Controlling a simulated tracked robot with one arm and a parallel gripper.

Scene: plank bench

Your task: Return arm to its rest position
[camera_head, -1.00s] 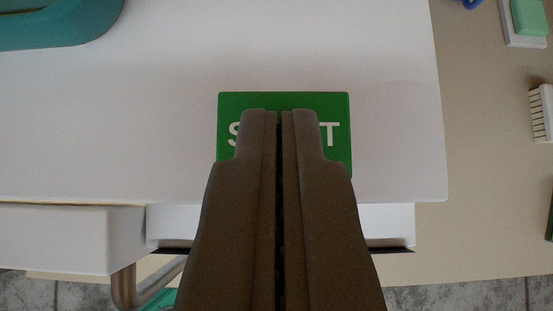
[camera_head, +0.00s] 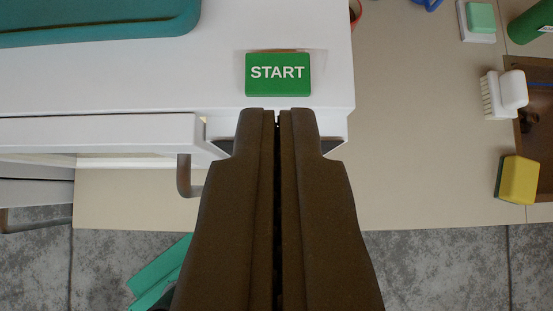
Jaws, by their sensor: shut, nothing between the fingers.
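My gripper (camera_head: 277,114) is shut and empty, its two dark brown fingers side by side in the lower middle of the view. A green button block marked START (camera_head: 278,85) sits on a white surface (camera_head: 140,80) just beyond the fingertips. The whole word START is visible. The fingertips appear apart from the button, at the white surface's near edge.
A teal tray (camera_head: 100,35) lies at upper left. A white drawer-like box (camera_head: 100,132) with a metal handle (camera_head: 184,176) juts out at left. On the beige bench at right are a yellow sponge (camera_head: 520,180), white brush (camera_head: 497,95) and brown box (camera_head: 540,140). Grey floor lies below.

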